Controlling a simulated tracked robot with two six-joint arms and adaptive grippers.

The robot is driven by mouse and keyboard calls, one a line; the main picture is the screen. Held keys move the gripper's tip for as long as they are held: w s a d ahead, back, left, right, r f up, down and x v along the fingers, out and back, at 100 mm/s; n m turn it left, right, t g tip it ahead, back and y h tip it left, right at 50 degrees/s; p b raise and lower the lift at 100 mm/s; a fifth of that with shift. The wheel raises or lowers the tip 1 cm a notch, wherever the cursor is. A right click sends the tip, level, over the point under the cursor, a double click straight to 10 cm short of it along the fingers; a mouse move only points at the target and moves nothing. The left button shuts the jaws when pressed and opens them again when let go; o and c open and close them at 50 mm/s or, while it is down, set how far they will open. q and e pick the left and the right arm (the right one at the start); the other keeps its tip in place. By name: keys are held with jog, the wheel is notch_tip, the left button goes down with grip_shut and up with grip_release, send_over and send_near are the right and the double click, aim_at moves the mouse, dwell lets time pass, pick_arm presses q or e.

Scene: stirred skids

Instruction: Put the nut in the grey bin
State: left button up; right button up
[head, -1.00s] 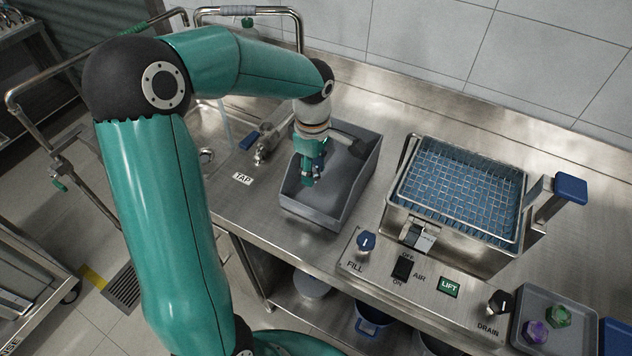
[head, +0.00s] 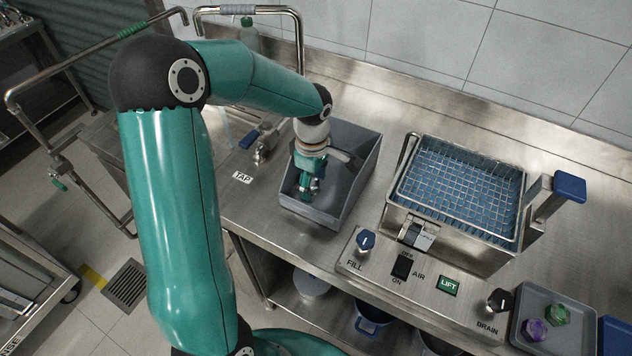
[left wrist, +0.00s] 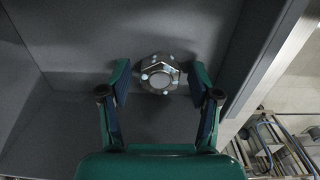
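A silvery hexagonal nut (left wrist: 160,74) with several pale spots shows in the left wrist view, inside the grey bin (head: 309,214). It appears to lie on the bin's floor, just beyond my fingertips. My left gripper (head: 307,190) points down into the bin in the head view. In the left wrist view my left gripper (left wrist: 160,82) is open, its fingers wide apart on either side of the nut, with gaps on both sides. The nut cannot be made out in the head view. My right gripper is not in view.
A metal tank with a blue-lined wire basket (head: 455,190) stands right of the bin, behind a control panel (head: 425,285). A grey tray (head: 571,340) at the right holds a purple piece (head: 533,330) and a green piece (head: 557,314). A tap (head: 262,150) is left of the bin.

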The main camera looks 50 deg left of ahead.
aim_at(313, 184)
pick_arm(q)
notch_tip(313, 184, up, 12)
dwell(0.8)
jog(key=shift+s, duration=0.1)
dwell(0.3)
